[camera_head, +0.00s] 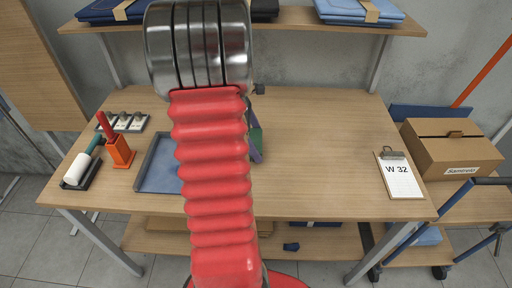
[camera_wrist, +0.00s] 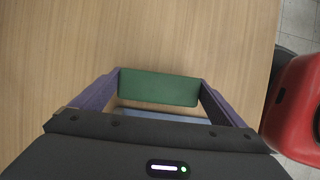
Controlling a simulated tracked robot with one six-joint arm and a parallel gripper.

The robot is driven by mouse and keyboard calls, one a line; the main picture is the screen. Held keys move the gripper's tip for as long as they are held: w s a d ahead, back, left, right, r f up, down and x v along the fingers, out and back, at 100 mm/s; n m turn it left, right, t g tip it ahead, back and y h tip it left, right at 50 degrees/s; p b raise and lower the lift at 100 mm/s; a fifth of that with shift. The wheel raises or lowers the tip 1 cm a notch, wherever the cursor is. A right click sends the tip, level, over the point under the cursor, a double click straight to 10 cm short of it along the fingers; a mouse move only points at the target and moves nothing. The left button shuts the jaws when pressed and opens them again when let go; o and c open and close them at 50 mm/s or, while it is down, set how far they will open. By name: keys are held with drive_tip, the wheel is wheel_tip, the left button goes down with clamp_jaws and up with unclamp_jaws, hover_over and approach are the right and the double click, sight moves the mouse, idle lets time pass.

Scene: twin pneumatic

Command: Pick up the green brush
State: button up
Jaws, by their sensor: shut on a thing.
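The green brush (camera_wrist: 159,88) shows in the wrist view as a plain green block with its ends between the two purple fingers of my gripper (camera_wrist: 162,80). My gripper is shut on it. In the head view, a green piece of the brush (camera_head: 256,139) shows just right of my red arm, beside a purple finger of my gripper (camera_head: 254,153). My arm hides much of the gripper and the brush there. The brush is over the wooden tabletop (camera_head: 320,150); I cannot tell its exact height above it.
A blue-grey tray (camera_head: 160,172) lies left of my arm, partly hidden. Further left are an orange holder (camera_head: 121,153) with a red-handled tool, a white roller (camera_head: 77,169) and a small rack. A clipboard (camera_head: 398,177) lies at the right. The table between arm and clipboard is clear.

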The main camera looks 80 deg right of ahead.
sight(257, 140)
wheel_tip(257, 140, up, 8)
drive_tip(key=shift+f, duration=0.1)
idle(0.5)
drive_tip(key=o, duration=0.6)
drive_tip(key=c, duration=0.4)
drive_tip(key=shift+s, duration=0.15)
